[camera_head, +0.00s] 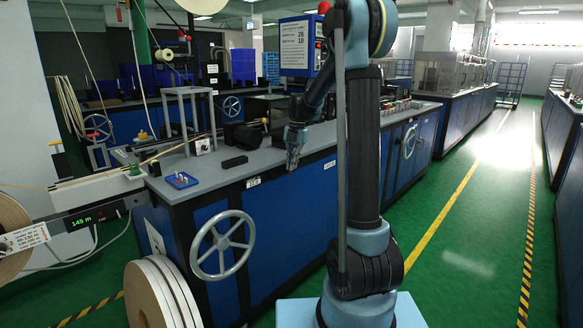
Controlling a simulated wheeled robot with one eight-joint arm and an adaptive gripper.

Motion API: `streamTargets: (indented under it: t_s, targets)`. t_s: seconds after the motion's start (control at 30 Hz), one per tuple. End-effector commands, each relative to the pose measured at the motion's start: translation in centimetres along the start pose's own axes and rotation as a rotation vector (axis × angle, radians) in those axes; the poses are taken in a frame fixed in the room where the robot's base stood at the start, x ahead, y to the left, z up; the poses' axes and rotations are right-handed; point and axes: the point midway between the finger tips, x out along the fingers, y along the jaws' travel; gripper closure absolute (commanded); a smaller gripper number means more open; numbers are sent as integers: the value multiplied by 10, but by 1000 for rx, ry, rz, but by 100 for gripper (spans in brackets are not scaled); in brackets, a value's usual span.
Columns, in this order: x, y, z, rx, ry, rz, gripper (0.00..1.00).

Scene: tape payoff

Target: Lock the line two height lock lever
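My gripper (292,163) hangs fingers-down above the front edge of the grey bench top (300,148). It is small and dark here, and I cannot tell whether its fingers are apart. I see nothing clearly held in it. I cannot make out for certain a height lock lever for line two. Another handwheel (232,106) stands farther back. A large grey handwheel (223,245) is on the blue bench front. My gripper is apart from all of these.
A tape reel (14,238) and a display reading 145 m (84,218) are at left. Pale rolls (155,295) stand on the floor before the bench. A black block (234,162) lies on the bench top. The green aisle (460,240) at right is clear.

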Motion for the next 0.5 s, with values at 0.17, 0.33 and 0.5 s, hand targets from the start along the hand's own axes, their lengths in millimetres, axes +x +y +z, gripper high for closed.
streamTargets:
  t_s: [0.17,0.33,0.5]
  targets:
    - [-28,-2,-5,-3,1,1,100]
    - [-42,-10,24,0,2,2,100]
    - [-54,-17,51,-3,2,2,100]
